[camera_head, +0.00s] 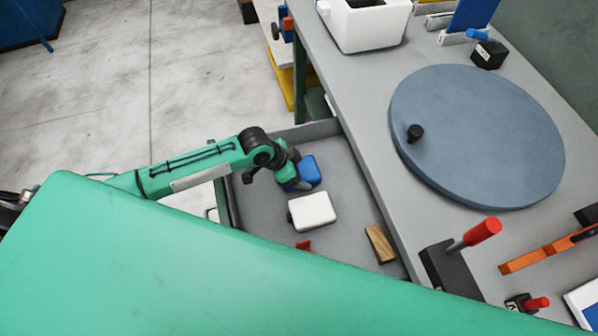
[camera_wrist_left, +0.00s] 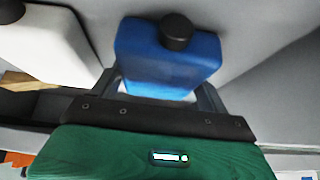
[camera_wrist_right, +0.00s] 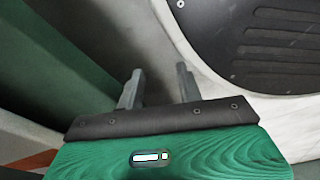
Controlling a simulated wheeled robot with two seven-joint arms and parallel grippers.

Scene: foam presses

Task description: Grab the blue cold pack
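The blue cold pack (camera_head: 309,170), a flat blue bottle with a black cap, is in the grey open drawer (camera_head: 262,205). In the left wrist view the pack (camera_wrist_left: 165,60) fills the space ahead of the palm. My left gripper (camera_head: 297,184) reaches down into the drawer at the pack. Its fingers (camera_wrist_left: 160,92) stand wide apart, one on each side of the pack's near end; I cannot tell whether they touch it. My right gripper (camera_wrist_right: 158,85) is in the right wrist view only, with its fingers apart and nothing between them.
A white pack (camera_head: 312,210) with a black cap lies close beside the blue one. A wooden block (camera_head: 380,243) and a small red thing (camera_head: 303,245) are also in the drawer. The workbench (camera_head: 365,90) with a round blue-grey disc (camera_head: 475,135) borders the drawer on the right.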

